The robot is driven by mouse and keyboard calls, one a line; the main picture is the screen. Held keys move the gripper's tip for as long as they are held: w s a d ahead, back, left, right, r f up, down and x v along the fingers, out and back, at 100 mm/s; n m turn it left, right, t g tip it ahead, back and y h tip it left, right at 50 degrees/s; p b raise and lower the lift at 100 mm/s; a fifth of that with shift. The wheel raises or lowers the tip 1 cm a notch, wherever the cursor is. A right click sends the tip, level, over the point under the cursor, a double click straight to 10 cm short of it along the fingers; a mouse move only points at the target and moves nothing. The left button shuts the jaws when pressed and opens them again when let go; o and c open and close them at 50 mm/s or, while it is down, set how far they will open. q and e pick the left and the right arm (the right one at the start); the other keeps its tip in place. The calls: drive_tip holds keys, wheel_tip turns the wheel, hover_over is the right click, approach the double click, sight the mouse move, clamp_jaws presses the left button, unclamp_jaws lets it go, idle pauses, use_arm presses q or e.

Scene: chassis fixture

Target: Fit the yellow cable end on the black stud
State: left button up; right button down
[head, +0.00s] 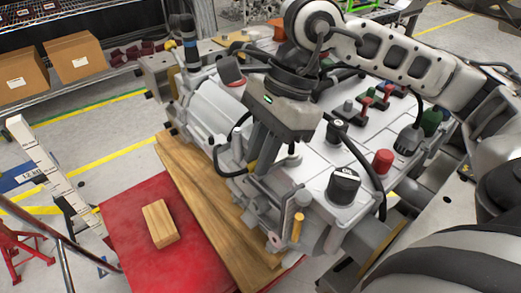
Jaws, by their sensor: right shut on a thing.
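My right gripper (262,172) reaches down over the front of the grey chassis fixture (317,160), its fingers shut on the black cable (226,174). The cable curves to the left of the fingers. A small yellow piece, seemingly the yellow cable end (251,166), shows right beside the fingers, partly hidden by them. Black caps stand on the fixture to the right of the gripper: a large one (343,184) and a smaller one (337,130). I cannot tell which part is the black stud. My left gripper is not in view.
A red cap (383,162) and a yellow peg (297,228) stand on the fixture near more dark cables. A wooden block (160,223) lies on the red table (125,238). Cardboard boxes (74,57) sit on a shelf at the upper left.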

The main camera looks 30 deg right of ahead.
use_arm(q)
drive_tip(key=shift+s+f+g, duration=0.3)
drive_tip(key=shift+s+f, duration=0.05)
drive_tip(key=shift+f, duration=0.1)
use_arm(e)
drive_tip(key=c, duration=1.3)
unclamp_jaws()
drive_tip(key=shift+r+p, duration=2.4)
drive_tip(key=shift+r, duration=1.2)
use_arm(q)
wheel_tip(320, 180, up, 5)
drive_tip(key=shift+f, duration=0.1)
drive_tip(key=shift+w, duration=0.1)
